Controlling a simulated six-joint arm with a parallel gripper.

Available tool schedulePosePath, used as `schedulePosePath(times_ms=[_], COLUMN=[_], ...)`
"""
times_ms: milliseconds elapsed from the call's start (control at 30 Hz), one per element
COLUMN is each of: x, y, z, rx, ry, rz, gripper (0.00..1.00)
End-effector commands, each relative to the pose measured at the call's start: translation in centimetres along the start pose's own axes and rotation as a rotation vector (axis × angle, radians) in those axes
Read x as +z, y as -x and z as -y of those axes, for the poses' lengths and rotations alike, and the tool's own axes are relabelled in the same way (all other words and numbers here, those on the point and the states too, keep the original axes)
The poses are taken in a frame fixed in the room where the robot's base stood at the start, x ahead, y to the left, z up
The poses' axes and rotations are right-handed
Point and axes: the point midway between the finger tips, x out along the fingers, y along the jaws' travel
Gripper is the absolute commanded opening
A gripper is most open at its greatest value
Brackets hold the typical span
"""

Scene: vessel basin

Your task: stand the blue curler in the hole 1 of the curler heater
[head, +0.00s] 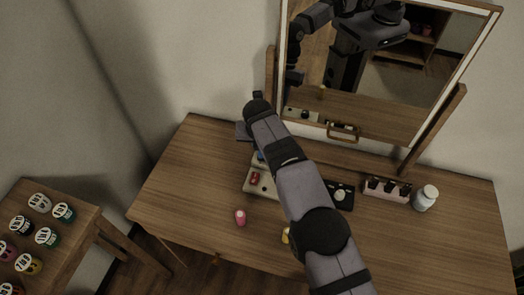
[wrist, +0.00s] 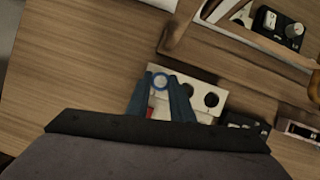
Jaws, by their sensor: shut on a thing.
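The curler is over the left part of the white curler heater (wrist: 186,77). I cannot tell whether its lower end is inside a hole or above it. Two dark open holes show to its right. A red curler is at the heater, partly behind the left finger. In the head view the heater (head: 266,193) is partly hidden by my arm, with the red curler (head: 254,178) in it and a bit of blue above.
A pink curler (head: 240,217) and a yellow thing (head: 286,236), mostly hidden, are on the table (head: 180,190). A framed mirror (head: 400,85) stands behind. A rack of dark bottles (head: 386,190) and a white jar (head: 425,198) are at right. The table's left side is clear.

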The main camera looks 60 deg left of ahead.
Motion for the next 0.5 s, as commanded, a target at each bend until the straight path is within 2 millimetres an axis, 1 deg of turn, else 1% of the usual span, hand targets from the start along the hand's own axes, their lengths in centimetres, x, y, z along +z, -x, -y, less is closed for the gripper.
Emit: schedulePosePath(times_ms=[300,500], x=[-1.3,-1.4], y=[-2.9,-3.3], z=[0.0,0.0], rx=[-0.001,0.000], ry=[0.001,0.000], rz=[-0.003,0.000], gripper=[0.00,0.00])
